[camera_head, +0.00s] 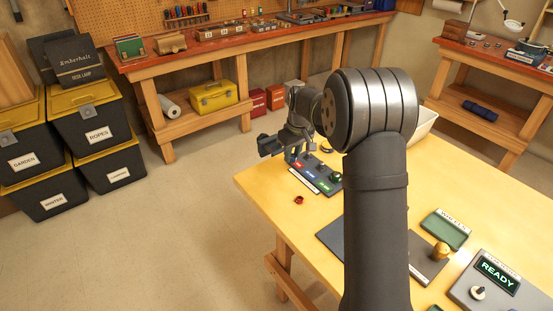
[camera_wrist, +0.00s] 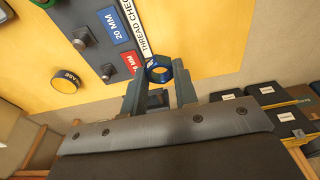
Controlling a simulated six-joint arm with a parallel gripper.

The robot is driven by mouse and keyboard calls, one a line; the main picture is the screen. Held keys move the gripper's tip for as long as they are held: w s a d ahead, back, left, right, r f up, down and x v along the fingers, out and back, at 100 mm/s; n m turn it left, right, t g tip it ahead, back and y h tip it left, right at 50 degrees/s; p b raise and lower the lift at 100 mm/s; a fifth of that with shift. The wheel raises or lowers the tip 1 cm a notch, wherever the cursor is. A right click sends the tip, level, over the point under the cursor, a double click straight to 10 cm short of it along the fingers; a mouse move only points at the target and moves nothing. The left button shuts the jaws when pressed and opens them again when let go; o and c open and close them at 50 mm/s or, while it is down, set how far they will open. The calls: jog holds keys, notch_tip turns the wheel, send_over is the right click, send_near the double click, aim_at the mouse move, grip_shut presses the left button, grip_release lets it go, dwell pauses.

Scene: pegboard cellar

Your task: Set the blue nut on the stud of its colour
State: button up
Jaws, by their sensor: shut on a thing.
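My gripper (camera_wrist: 152,95) is shut on the blue nut (camera_wrist: 158,70), which shows as a blue hexagonal ring at the fingertips. The dark thread check board (camera_wrist: 97,45) lies below, with a blue 20 MM label (camera_wrist: 113,29) and a red label (camera_wrist: 132,62). A bare stud (camera_wrist: 80,38) stands by the blue label, and another stud (camera_wrist: 107,71) by the red one. The nut is beside the board's red end, apart from both studs. In the head view my gripper (camera_head: 283,150) is at the table's far-left edge; the nut cannot be made out there. A green nut (camera_head: 336,177) sits at the board's green end.
A red nut (camera_head: 299,200) lies on the yellow table (camera_head: 272,190) near the left edge. A green tray (camera_head: 446,229), a wooden-knobbed piece (camera_head: 440,250) and a READY display (camera_head: 497,273) are at the right.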

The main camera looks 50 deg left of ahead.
notch_tip(320, 180, up, 2)
jog(key=w+d, duration=0.2)
jog(key=d, duration=0.1)
send_over(322, 163)
jog(key=shift+w, duration=0.15)
jog(key=shift+f, duration=2.5)
jog(key=shift+f, duration=1.95)
dwell(0.6)
jog(key=o, duration=1.5)
jog(key=shift+r, duration=0.1)
jog(key=shift+r, duration=3.95)
